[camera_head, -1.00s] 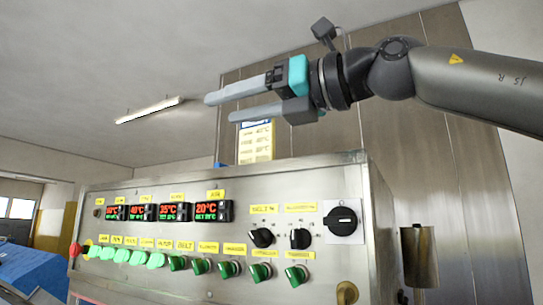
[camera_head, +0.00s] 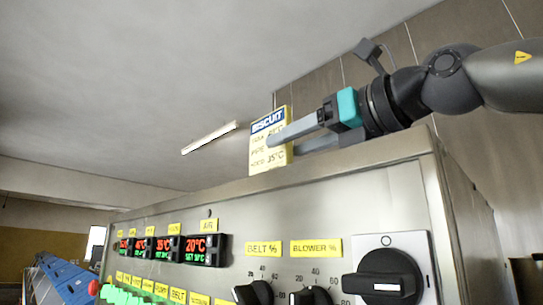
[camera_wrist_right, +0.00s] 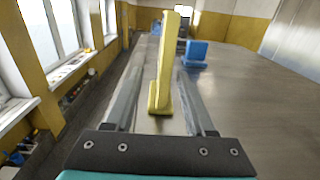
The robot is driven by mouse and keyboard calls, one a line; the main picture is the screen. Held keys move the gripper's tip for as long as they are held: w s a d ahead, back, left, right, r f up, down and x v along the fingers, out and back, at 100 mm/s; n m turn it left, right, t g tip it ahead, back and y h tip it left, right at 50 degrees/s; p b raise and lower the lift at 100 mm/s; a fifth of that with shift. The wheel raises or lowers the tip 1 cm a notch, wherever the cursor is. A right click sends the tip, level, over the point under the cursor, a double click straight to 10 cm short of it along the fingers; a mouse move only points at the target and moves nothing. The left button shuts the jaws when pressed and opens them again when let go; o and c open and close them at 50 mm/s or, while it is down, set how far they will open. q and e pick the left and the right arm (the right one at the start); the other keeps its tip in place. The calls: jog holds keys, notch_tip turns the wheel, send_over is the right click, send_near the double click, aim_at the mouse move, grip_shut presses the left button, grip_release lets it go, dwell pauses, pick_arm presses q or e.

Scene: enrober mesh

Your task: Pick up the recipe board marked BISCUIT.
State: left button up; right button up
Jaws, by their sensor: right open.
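The recipe board marked BISCUIT (camera_head: 265,126), a yellow-edged card with a blue heading, stands upright on top of the steel control cabinet. My right gripper (camera_head: 282,147) reaches in from the right, its fingers level with the board's lower part and hiding some of its text. In the right wrist view the board (camera_wrist_right: 166,62) is seen edge-on, with its wider yellow foot below. It stands between the open fingers of my right gripper (camera_wrist_right: 165,60), with a visible gap on both sides. My left gripper is not in view.
The steel cabinet (camera_head: 330,190) fills the lower head view, with temperature displays (camera_head: 202,250), labels and black knobs (camera_head: 385,278) on its front. Brown panels (camera_head: 370,75) rise behind my right arm. A blue object (camera_wrist_right: 198,52) lies beyond the fingers in the wrist view.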

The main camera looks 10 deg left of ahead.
aim_at(252, 161)
jog(key=p+x, duration=0.1)
jog(key=x, duration=0.2)
jog(key=shift+w, duration=0.25)
jog(key=shift+w+a, duration=0.25)
jog(key=shift+a, duration=0.15)
jog(key=p+x, duration=0.3)
jog(key=x, duration=0.1)
jog(key=shift+w+p, duration=0.2)
jog(key=shift+p, duration=0.1)
jog(key=shift+w+a+f, duration=0.1)
jog(key=shift+w+a, duration=0.2)
jog(key=shift+a, duration=0.1)
grip_shut()
dwell(0.4)
